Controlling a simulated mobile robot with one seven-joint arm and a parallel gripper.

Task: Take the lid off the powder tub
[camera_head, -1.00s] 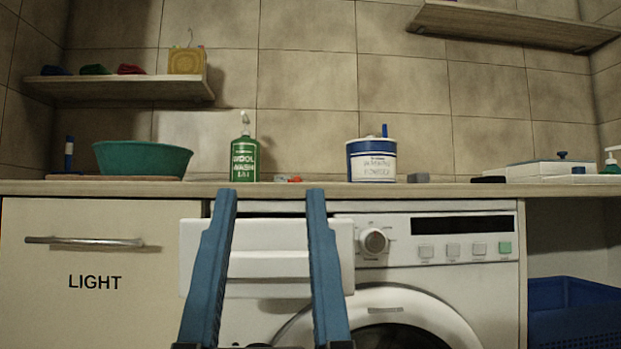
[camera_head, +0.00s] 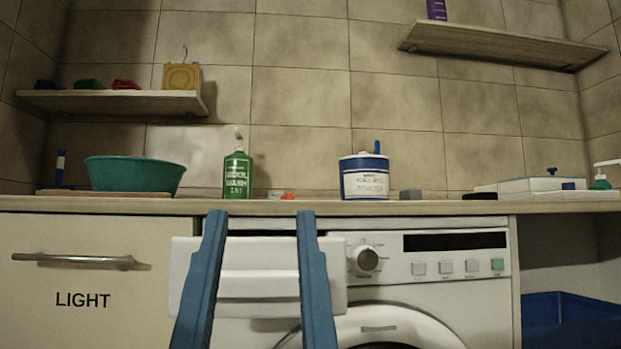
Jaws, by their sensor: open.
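The powder tub (camera_head: 364,183) is a white round tub with blue bands and a label, standing upright on the counter right of centre. Its lid (camera_head: 364,156) is on top, with a blue upright piece (camera_head: 377,147) at its right side. My gripper (camera_head: 259,214) is open and empty, its two blue fingers pointing up in front of the washing machine's drawer. Its tips reach about the counter's front edge in the picture, left of and lower than the tub, apart from it.
A green wool wash bottle (camera_head: 237,175) stands left of the tub, with small coloured pieces (camera_head: 281,195) between them. A grey block (camera_head: 411,194) sits right of the tub. A green basin (camera_head: 134,174) is at left. The washing machine's drawer (camera_head: 257,277) sits below the counter (camera_head: 325,208).

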